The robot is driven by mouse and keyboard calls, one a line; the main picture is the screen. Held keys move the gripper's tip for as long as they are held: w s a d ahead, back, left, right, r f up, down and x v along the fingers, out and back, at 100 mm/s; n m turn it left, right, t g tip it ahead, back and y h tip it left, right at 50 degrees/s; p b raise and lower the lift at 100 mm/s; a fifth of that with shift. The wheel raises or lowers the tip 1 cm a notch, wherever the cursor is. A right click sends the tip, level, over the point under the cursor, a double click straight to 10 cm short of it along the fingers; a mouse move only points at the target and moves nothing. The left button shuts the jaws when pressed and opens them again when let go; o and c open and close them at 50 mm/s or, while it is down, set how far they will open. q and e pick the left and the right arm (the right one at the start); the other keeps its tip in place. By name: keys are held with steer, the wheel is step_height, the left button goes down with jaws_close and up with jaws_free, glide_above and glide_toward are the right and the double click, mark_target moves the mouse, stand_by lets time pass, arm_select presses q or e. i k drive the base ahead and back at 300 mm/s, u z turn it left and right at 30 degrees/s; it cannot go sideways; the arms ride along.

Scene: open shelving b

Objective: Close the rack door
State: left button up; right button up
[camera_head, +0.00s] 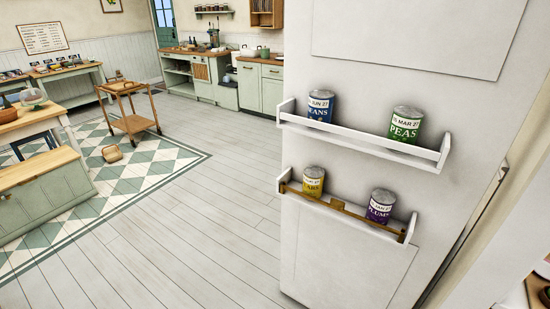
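The rack door (400,65) is a tall white panel filling the right half of the head view. It stands swung out into the room, with a dark gap along its right edge. Its upper rack (365,142) holds a blue beans can (321,106) and a green peas can (405,125). Its lower rack (405,228) has a wooden bar across its front and holds a yellow can (313,182) and a purple plums can (380,206). All the cans stand upright. Neither gripper is in view.
The plank floor (205,235) left of the door is clear. A green-and-white rug (150,172) carries a wooden trolley (132,122). A green cabinet with a wooden top (45,185) stands at the left. Kitchen counters (265,85) line the back wall.

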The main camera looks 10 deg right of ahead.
mark_target(476, 70)
steer(key=u, duration=0.65)
steer(key=i, duration=4.15)
steer(key=z, duration=2.8)
steer(key=i, duration=1.3)
steer(key=z, duration=1.9)
steer(key=i, duration=0.15)
steer(key=z, duration=0.1)
